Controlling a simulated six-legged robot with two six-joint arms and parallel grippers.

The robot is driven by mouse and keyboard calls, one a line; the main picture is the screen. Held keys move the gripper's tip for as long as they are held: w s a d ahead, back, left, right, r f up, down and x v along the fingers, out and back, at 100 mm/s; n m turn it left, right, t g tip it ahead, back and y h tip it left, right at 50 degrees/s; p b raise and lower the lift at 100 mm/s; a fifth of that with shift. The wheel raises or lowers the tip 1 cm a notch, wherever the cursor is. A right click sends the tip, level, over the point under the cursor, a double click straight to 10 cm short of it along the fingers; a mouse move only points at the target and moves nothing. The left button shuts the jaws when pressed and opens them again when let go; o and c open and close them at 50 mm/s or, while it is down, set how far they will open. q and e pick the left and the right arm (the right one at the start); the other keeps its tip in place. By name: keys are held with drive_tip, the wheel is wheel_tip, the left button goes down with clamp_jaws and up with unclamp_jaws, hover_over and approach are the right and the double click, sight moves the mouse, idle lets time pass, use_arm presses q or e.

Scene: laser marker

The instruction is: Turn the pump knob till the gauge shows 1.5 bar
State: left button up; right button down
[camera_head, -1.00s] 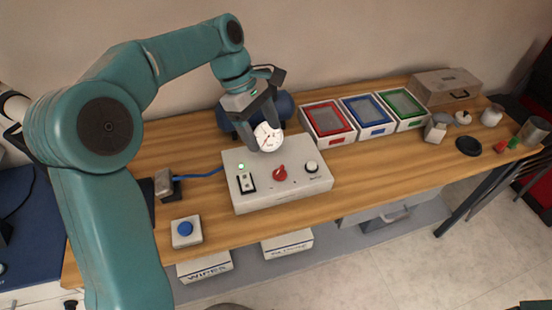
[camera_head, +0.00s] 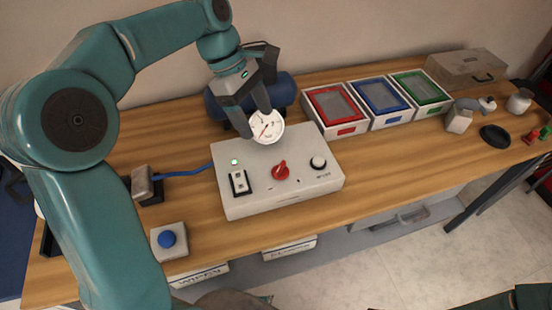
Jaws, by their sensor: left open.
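A white control box (camera_head: 258,203) sits on the wooden bench. A round white gauge (camera_head: 268,128) with a red needle stands at the box's back edge. The needle points to the lower left; the numbers are too small to read. My left gripper (camera_head: 254,121) is open and empty, fingers down, in front of the gauge's left edge and behind both knobs. My right gripper is out of view.
A green lamp (camera_head: 235,162) and a rocker switch (camera_head: 240,183) are on the box's left side. A blue tank (camera_head: 283,89) lies behind. A blue button box (camera_head: 169,241) stands front left. Red, blue and green-rimmed trays (camera_head: 335,104) stand right. Bench right of the box is clear.

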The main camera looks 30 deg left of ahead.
sight(280, 166)
use_arm(q)
drive_tip(key=b+x, duration=0.1)
drive_tip(key=x, duration=1.2)
drive_tip(key=shift+d+f, duration=0.15)
drive_tip(key=shift+f, duration=0.05)
drive_tip(key=shift+w, duration=0.1)
drive_tip(key=shift+c, duration=0.3)
drive_tip(key=c, duration=1)
